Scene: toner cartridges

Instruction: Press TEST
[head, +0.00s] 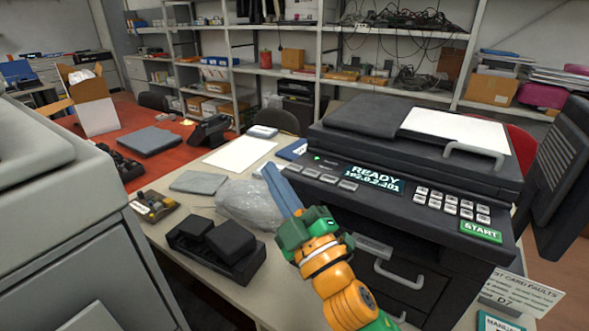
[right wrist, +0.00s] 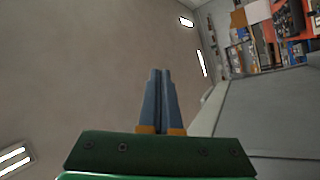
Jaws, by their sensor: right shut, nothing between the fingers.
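A dark grey printer (head: 420,140) stands on the table at the right. Its display (head: 375,178) reads READY and 192.0.2.101. A row of small grey buttons (head: 328,179) lies left of and below the display; their labels are too small to read, so I cannot tell which is TEST. A green START button (head: 481,231) is at the panel's right end. My left gripper is not in view.
A black device (head: 216,247), a clear plastic bag (head: 250,203) and a grey cloth (head: 199,182) lie on the table left of my right arm. A large grey machine (head: 65,220) fills the left foreground. Shelves line the back.

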